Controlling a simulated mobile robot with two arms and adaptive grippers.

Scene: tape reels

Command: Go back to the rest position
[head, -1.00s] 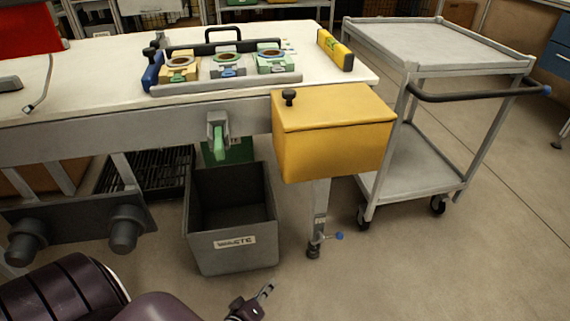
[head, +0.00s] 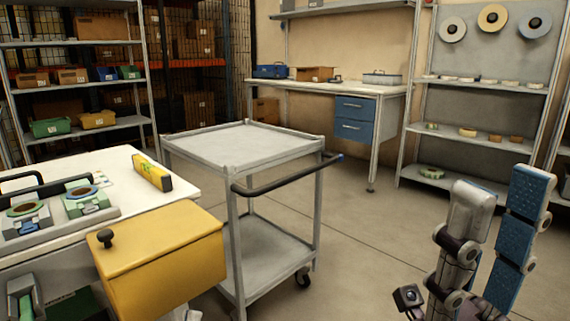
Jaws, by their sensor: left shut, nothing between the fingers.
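My right gripper (head: 498,205) stands large at the lower right of the head view, its fingers pointing up. One finger shows a grey back, the other a blue textured inner pad. The fingers are apart, with nothing seen between them. The gripper is in the foreground, in front of bare floor, and its wrist is cut off by the bottom edge. My left gripper is not seen in this view.
A grey cart (head: 245,150) with a black handle stands in the middle. The white table (head: 110,165) with the yellow box (head: 160,265) is at the left. A workbench (head: 345,85) and a reel rack (head: 490,90) stand behind. Floor right of the cart is clear.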

